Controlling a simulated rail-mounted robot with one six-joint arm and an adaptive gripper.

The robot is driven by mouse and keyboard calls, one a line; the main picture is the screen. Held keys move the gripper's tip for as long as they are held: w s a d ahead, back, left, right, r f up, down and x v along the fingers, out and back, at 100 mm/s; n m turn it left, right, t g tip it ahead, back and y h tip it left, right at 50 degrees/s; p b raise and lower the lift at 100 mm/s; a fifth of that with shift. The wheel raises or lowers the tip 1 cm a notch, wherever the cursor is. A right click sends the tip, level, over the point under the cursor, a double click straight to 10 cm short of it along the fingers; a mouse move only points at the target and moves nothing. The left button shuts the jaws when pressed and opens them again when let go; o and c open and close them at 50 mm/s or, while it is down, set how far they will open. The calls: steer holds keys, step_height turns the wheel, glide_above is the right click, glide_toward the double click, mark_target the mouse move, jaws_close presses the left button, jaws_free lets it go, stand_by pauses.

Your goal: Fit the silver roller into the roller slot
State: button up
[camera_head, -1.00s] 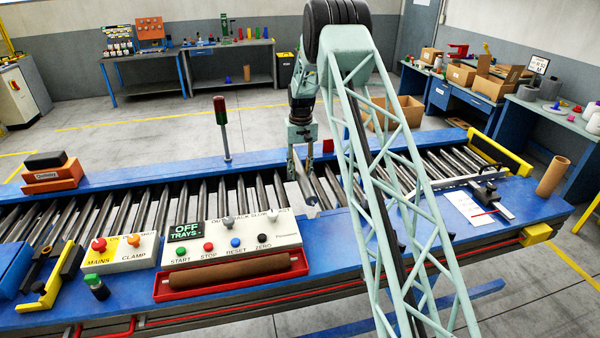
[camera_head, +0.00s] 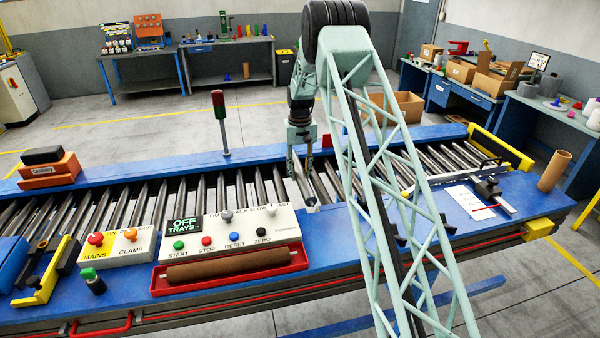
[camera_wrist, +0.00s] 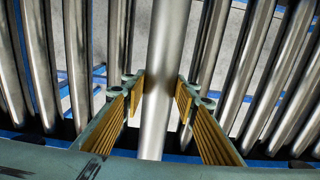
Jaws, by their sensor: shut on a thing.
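The silver roller (camera_wrist: 165,60) runs lengthwise through the middle of the wrist view, between the yellow-padded fingers of my gripper (camera_wrist: 160,88). My gripper (camera_head: 300,172) is shut on it, over the conveyor's roller row. In the head view the held roller (camera_head: 311,198) shows its near end close to the front rail, just right of the control panel. The roller slot lies in the row under the roller, with gaps to the neighbouring rollers on both sides in the wrist view. Whether the roller's ends sit in the slot I cannot tell; the far end is hidden.
Fixed conveyor rollers (camera_wrist: 75,65) flank the held roller on both sides. The control panel (camera_head: 240,232) and a red tray (camera_head: 160,283) with a brown roller stand at the front left. My arm's lattice hides part of the conveyor right of the gripper.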

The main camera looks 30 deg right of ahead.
steer(key=shift+f+b, duration=0.55)
steer(key=shift+b, duration=0.35)
stand_by(0.9)
step_height(320, 180, down, 6)
steer(key=b, duration=0.3)
stand_by(2.1)
steer(key=shift+f, duration=0.1)
steer(key=o, duration=1.4)
steer(key=shift+r, duration=5.95)
